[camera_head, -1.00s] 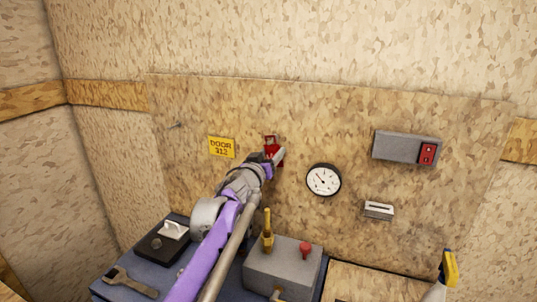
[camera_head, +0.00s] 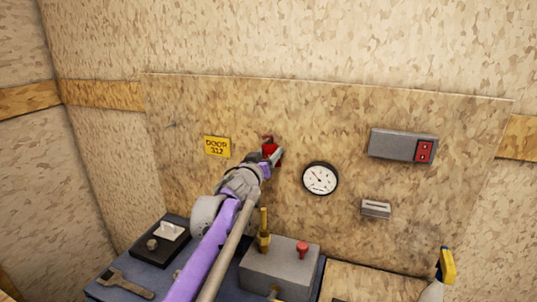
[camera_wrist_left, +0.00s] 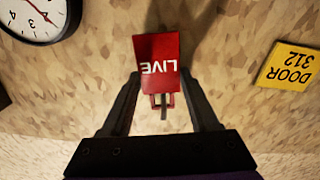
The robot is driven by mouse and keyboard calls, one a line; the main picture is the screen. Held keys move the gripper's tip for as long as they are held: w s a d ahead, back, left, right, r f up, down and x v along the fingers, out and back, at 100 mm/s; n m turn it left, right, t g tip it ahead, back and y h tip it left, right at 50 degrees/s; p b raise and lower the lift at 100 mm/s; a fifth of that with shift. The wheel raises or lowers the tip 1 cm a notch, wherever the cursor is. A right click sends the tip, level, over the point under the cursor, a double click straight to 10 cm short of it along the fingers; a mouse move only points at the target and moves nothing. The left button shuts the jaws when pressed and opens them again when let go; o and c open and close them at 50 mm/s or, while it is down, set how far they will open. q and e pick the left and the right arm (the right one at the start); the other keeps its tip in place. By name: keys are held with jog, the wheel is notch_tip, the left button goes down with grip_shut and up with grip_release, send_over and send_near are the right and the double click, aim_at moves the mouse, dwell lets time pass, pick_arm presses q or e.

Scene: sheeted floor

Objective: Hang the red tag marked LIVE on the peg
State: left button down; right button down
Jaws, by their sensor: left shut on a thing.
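The red tag (camera_head: 273,153) is in my left gripper (camera_head: 275,159), in front of the wooden board. In the left wrist view the tag (camera_wrist_left: 158,62) shows its white word LIVE upside down, between the two dark fingers of the gripper (camera_wrist_left: 160,88). A red loop (camera_wrist_left: 157,100) shows at the tag's top end, with a narrow grey bar at it. I cannot tell whether this bar is a peg or whether it passes through the loop. A small peg-like piece (camera_head: 173,125) sticks out of the board left of the yellow sign. My right gripper is out of view.
On the board are a yellow DOOR 312 sign (camera_head: 217,146), a round gauge (camera_head: 320,178), a grey switch box (camera_head: 400,145) and a small slotted plate (camera_head: 376,208).

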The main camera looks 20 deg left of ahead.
pick_arm(q)
jog(key=shift+c, duration=0.3)
grip_release()
jog(key=s+b, duration=0.2)
jog(key=s, duration=0.8)
jog(key=shift+s+d+b, duration=0.3)
jog(key=shift+s+b, duration=0.1)
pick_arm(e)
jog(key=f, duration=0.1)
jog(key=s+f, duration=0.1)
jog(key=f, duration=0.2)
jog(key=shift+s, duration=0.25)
pick_arm(q)
jog(key=s+d+f+m+g, duration=0.1)
jog(key=s+d+f+g, duration=0.3)
jog(key=s+f, duration=0.6)
jog(key=s+d+f+m+g, duration=0.1)
jog(key=s+d+f+g, duration=0.3)
jog(key=s+f, duration=0.6)
jog(key=s+d+f+m+g+h, duration=0.1)
jog(key=s+d+f+g, duration=0.3)
jog(key=s+f, duration=0.6)
notch_tip(320, 180, down, 6)
jog(key=shift+s+f+g, duration=0.1)
jog(key=shift+s+g, duration=0.15)
jog(key=shift+g, duration=0.05)
